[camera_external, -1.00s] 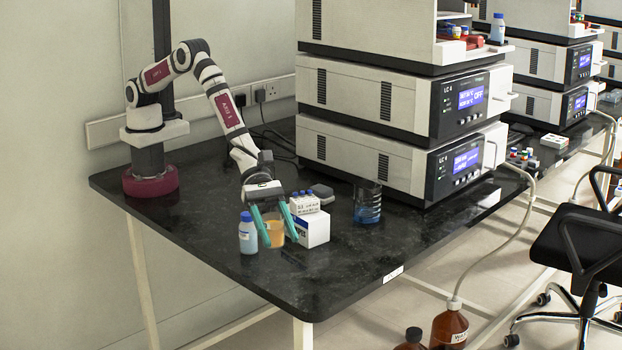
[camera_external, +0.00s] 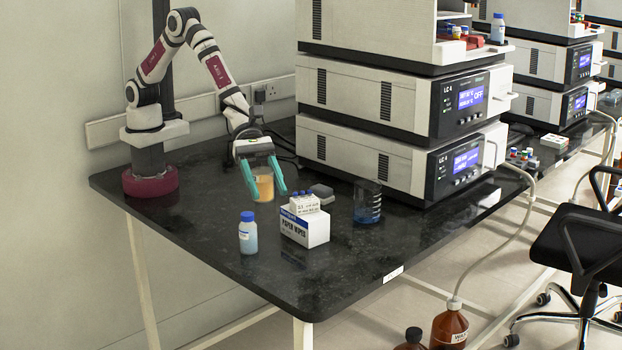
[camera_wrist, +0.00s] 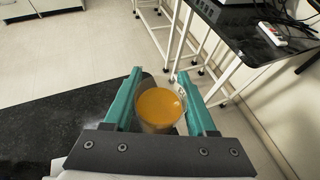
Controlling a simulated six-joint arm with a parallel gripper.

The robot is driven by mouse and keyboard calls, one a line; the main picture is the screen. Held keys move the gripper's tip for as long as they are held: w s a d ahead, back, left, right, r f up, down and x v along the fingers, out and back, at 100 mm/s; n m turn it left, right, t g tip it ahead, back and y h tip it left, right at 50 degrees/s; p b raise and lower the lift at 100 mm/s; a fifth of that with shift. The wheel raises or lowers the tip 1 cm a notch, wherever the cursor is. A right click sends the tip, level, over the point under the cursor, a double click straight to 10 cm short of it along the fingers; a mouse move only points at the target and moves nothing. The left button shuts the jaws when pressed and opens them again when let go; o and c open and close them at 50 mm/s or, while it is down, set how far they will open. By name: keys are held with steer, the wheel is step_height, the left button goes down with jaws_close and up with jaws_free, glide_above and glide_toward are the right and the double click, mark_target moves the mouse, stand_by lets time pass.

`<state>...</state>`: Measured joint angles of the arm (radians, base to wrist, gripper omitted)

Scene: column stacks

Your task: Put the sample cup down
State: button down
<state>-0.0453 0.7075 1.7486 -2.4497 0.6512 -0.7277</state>
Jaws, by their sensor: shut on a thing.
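The sample cup (camera_external: 264,187) is a small clear cup with orange-yellow contents. In the external view it is between the teal fingers of my gripper (camera_external: 263,186), behind the paper wipes box. In the wrist view the cup (camera_wrist: 159,107) sits between both fingers (camera_wrist: 162,100), its orange surface facing the camera. My gripper is shut on it. The cup looks upright in the external view. I cannot tell whether its base touches the dark bench top (camera_external: 190,215).
A blue-capped bottle (camera_external: 248,235) stands at the front left. A beaker with blue liquid (camera_external: 367,203) and stacked instruments (camera_external: 395,150) stand to the right. The bench is clear left of the bottle.

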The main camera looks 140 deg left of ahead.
steer(key=s+a+m+h, duration=0.1)
steer(key=s+a, duration=0.8)
steer(key=a, duration=0.1)
steer(key=s+a+m+g+h, duration=0.2)
steer(key=s+a, duration=0.1)
steer(key=s, duration=1.1)
step_height(320, 180, down, 16)
steer(key=shift+s+r, duration=0.1)
steer(key=shift+c, duration=1)
jaws_free()
steer(key=shift+f, duration=0.2)
